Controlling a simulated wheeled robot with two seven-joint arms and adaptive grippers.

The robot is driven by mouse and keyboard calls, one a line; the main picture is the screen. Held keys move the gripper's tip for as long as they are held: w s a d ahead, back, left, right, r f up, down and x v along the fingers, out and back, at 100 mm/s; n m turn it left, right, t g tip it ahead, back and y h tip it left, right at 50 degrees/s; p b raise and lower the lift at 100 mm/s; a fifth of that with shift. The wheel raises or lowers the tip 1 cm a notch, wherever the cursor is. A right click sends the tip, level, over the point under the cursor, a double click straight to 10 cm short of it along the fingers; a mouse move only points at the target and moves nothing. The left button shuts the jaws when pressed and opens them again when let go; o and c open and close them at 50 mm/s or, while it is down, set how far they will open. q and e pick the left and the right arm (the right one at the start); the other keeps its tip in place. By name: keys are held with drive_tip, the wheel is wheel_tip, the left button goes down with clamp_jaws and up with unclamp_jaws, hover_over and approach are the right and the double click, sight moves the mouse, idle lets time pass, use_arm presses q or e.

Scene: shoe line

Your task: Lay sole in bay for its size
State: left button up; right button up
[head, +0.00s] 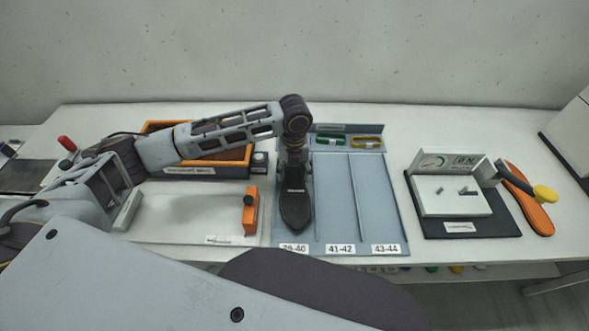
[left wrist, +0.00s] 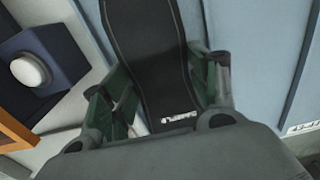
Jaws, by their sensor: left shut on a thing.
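A black sole (head: 295,207) is upright in the picture over the left bay, labelled 39-40, of the blue-grey sorting tray (head: 333,237). My left gripper (head: 294,172) is shut on the sole near its upper end. The left wrist view shows the black sole (left wrist: 150,60) between the two green-grey fingers, with small white lettering on it. I cannot tell whether the sole touches the bay floor. The bays labelled 41-42 (head: 340,249) and 43-44 (head: 385,249) are empty. My right gripper is not in view.
An orange-rimmed box (head: 247,156) stands behind my left arm. An orange block (head: 250,213) stands on a white plate left of the tray. A gauge fixture (head: 450,192) on a black mat and an orange sole (head: 527,205) are at right. Green and yellow pieces lie at the tray's back.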

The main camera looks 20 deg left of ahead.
use_arm(q)
drive_tip(key=shift+f, duration=0.35)
drive_tip(key=o, duration=1.3)
drive_tip(key=shift+c, duration=0.2)
drive_tip(key=shift+r, duration=0.85)
wheel_tip(320, 180, up, 10)
drive_tip(key=shift+r, duration=0.15)
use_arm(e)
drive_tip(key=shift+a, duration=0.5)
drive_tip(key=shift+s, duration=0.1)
